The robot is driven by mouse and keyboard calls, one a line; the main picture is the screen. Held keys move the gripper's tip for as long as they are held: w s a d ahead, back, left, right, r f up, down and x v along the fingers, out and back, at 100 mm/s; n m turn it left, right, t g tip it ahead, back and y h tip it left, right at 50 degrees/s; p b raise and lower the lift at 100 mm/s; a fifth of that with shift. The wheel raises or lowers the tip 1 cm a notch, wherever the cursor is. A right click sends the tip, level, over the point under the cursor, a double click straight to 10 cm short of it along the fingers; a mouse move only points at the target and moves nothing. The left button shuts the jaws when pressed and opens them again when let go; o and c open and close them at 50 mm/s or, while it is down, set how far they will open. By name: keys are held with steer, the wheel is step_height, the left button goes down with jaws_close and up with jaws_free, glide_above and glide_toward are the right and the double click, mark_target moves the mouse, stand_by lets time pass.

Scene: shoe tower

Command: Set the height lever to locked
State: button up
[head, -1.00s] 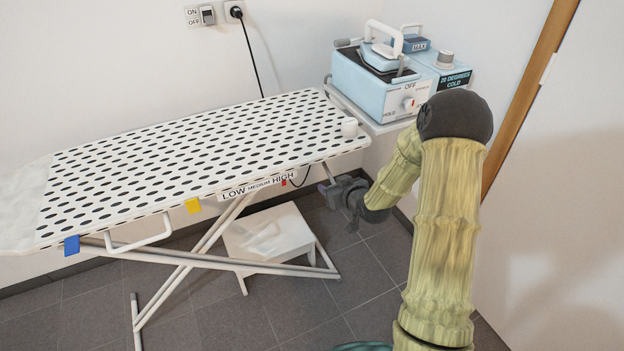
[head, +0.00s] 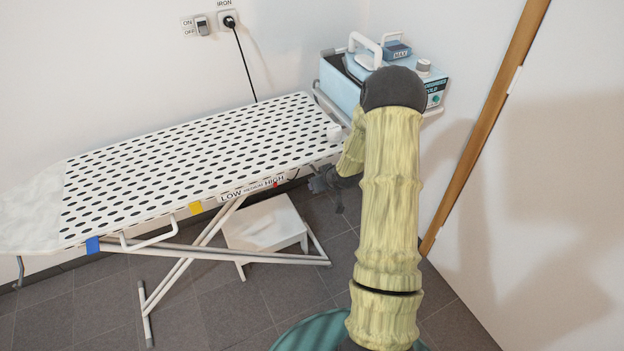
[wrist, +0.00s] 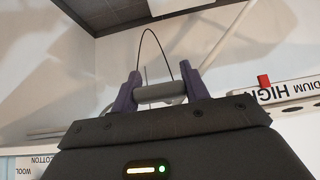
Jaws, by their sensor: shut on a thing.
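My gripper (head: 318,184) is below the right end of the ironing board (head: 190,165), just right of the height scale. In the wrist view my gripper (wrist: 160,90) has its two purple fingers shut on a grey round bar (wrist: 160,93), lying crosswise between them. The bar looks like a lever grip, but what it joins is hidden. The height scale (head: 252,190) reads LOW, MEDIUM, HIGH. A red marker (head: 276,184) sits by HIGH; it also shows in the wrist view (wrist: 264,81). I cannot read the lever's setting.
A blue tag (head: 92,245) and a yellow tag (head: 195,208) hang from the board's front edge, with a white handle (head: 150,240) between them. A white step (head: 265,225) stands under the board. The blue steam station (head: 340,82) is behind my arm. A wall is at right.

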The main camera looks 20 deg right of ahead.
steer(key=shift+w+r, duration=0.2)
steer(key=o, duration=1.4)
steer(key=shift+s+f, duration=0.1)
steer(key=p+v, duration=0.2)
steer(key=v, duration=1.5)
steer(key=shift+p, duration=0.3)
steer(key=shift+s+d+r, duration=0.1)
steer(key=shift+r, duration=0.15)
